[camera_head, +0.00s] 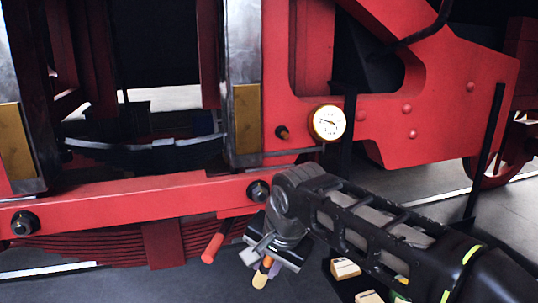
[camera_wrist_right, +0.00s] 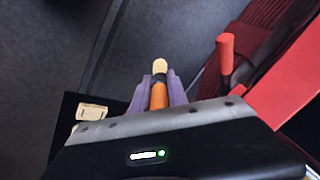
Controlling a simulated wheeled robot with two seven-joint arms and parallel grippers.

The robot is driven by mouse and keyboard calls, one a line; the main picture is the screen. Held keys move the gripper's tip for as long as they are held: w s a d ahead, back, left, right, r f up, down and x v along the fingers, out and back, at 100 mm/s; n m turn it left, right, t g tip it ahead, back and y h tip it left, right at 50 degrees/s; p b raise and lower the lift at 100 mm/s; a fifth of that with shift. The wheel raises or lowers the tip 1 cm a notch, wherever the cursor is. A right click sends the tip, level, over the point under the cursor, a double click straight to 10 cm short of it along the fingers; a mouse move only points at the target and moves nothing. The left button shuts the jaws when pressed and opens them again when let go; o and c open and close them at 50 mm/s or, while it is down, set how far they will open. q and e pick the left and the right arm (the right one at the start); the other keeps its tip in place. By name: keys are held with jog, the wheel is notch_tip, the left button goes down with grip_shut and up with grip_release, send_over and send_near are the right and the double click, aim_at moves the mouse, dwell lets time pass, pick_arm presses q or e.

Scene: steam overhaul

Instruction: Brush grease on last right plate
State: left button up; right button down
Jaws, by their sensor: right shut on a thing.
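My right gripper (camera_head: 263,265) hangs below the red horizontal beam and points down. It is shut on a brush, whose orange handle and pale tip (camera_head: 260,279) stick out below the fingers. In the right wrist view the brush (camera_wrist_right: 159,92) sits between the two purple-grey fingers, pale tip outward. The right plate (camera_head: 247,118) is a brass-coloured strip on the right metal post, above and left of the gripper and apart from the brush. A similar left plate (camera_head: 15,141) is on the left post. Grease on either plate cannot be made out. My left gripper is out of view.
A red-handled rod (camera_head: 214,244) projects just left of the gripper and also shows in the wrist view (camera_wrist_right: 226,52). A round gauge (camera_head: 328,123) is on the red frame. A leaf spring (camera_head: 85,243) lies below the beam (camera_head: 130,199). Pale blocks (camera_head: 345,268) sit lower right.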

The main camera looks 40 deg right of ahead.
notch_tip(320, 180, up, 22)
jog(key=w+d+m+t+h+p, duration=0.1)
jog(key=w+d+m+t+h, duration=0.1)
jog(key=m+t, duration=0.2)
jog(key=shift+w+d+m+t+h, duration=0.3)
jog(key=shift+w+d+m+t, duration=0.1)
jog(key=shift+t, duration=0.3)
jog(key=shift+f, duration=0.1)
jog(key=shift+w+d+p, duration=0.3)
jog(key=shift+w+p, duration=0.15)
jog(key=shift+w, duration=0.5)
jog(key=shift+w+d+p, duration=0.35)
jog(key=shift+w+p, duration=0.1)
jog(key=shift+w, duration=0.45)
jog(key=shift+w+d+p, duration=0.3)
jog(key=shift+w+p, duration=0.15)
jog(key=shift+w, duration=0.5)
jog(key=shift+w+d, duration=0.2)
jog(key=shift+w, duration=0.4)
